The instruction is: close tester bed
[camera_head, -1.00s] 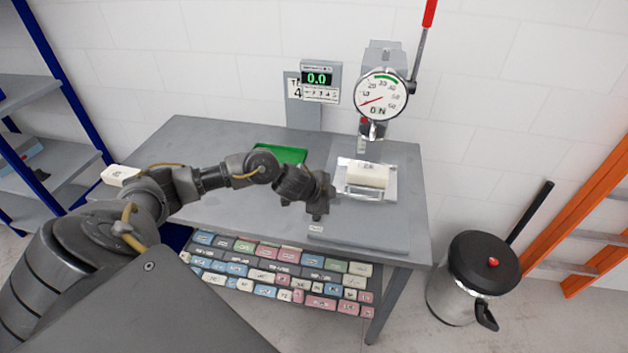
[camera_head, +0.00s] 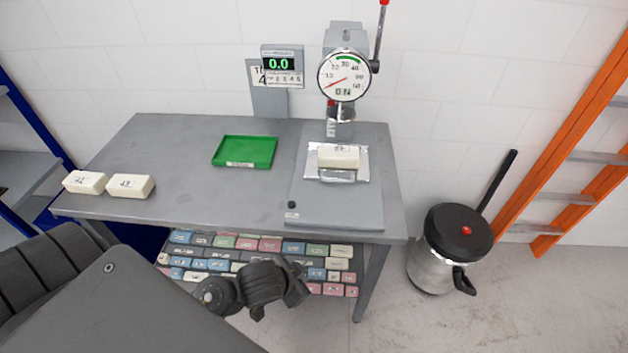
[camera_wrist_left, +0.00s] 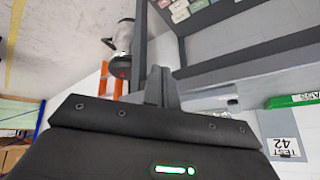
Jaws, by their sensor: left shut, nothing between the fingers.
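The foam tester stands at the back right of the table, with a round dial (camera_head: 344,76) on its column and a lever above. Its bed (camera_head: 312,170) is a shiny metal plate with a front handle, low on the grey base (camera_head: 340,210). A white foam block (camera_head: 338,156) lies on the bed, below and slightly in front of the press head (camera_head: 341,112). My left gripper (camera_head: 297,285) is in front of the table's front edge, apart from the bed. Its fingers (camera_wrist_left: 161,88) are together and empty in the left wrist view. My right gripper is out of view.
A green tray (camera_head: 245,151) lies left of the tester. Two white blocks (camera_head: 107,184) are at the table's left end. Coloured blocks (camera_head: 250,250) fill a shelf under the front edge. A black-lidded bin (camera_head: 455,250) and orange ladder (camera_head: 560,150) stand right.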

